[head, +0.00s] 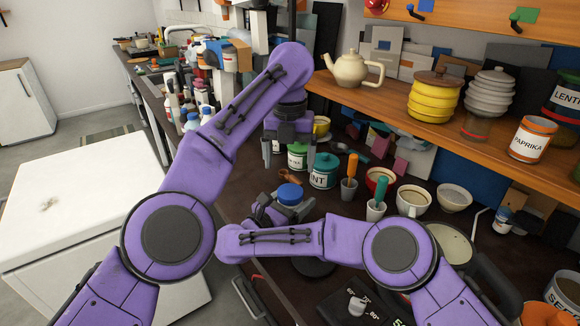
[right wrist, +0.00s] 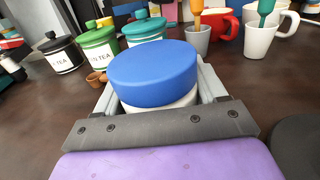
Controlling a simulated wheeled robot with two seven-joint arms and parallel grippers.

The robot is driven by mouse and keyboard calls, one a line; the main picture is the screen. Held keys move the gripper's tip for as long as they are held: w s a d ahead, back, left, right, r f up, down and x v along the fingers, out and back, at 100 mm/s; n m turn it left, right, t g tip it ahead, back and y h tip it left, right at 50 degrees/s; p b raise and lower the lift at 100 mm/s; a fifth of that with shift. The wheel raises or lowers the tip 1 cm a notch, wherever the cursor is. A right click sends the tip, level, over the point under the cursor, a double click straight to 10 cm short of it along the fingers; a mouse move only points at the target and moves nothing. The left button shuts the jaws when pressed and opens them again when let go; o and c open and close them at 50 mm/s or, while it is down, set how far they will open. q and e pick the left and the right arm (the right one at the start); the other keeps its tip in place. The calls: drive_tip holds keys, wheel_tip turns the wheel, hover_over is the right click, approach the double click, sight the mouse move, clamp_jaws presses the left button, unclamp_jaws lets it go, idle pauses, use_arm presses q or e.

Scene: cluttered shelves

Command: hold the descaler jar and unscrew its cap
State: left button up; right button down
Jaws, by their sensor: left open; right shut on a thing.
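The descaler jar has a blue cap (head: 290,194) and stands upright between the fingers of my right gripper (head: 270,210). In the right wrist view its wide blue cap (right wrist: 154,72) sits on top, with a strip of the white jar body (right wrist: 160,107) below it. The right gripper (right wrist: 158,100) is shut on the jar body, one finger on each side. My left gripper (head: 288,150) is above and behind the jar, pointing down, open and empty, apart from the cap. Most of the jar body is hidden by the right gripper and the cap.
Behind the jar stand a teal canister (head: 324,172), a green tea canister (right wrist: 98,46) and a black tea canister (right wrist: 63,54). A red mug (head: 380,182) and cream mug (head: 412,200) are to the right. A wooden shelf (head: 400,115) with a teapot (head: 352,68) overhangs the counter's back.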

sight(290, 190)
use_arm(q)
drive_tip(key=shift+a+f, duration=0.1)
drive_tip(key=shift+f, duration=0.35)
wheel_tip(290, 190, down, 7)
drive_tip(key=shift+w+r, duration=0.1)
drive_tip(key=c, duration=1.1)
drive_tip(key=n, duration=0.6)
drive_tip(key=shift+n, duration=0.3)
drive_tip(key=shift+c, duration=0.2)
drive_tip(key=n, duration=1)
drive_tip(key=shift+d, duration=0.2)
drive_tip(key=n, duration=0.6)
drive_tip(key=shift+n, duration=0.4)
drive_tip(key=n, duration=0.3)
drive_tip(key=shift+n, duration=0.3)
drive_tip(key=n, duration=0.5)
drive_tip(key=shift+a+r+n, duration=0.1)
drive_tip(key=shift+n, duration=0.2)
drive_tip(key=n, duration=0.4)
drive_tip(key=shift+w, duration=0.1)
drive_tip(key=shift+r, duration=0.1)
drive_tip(key=shift+r, duration=1)
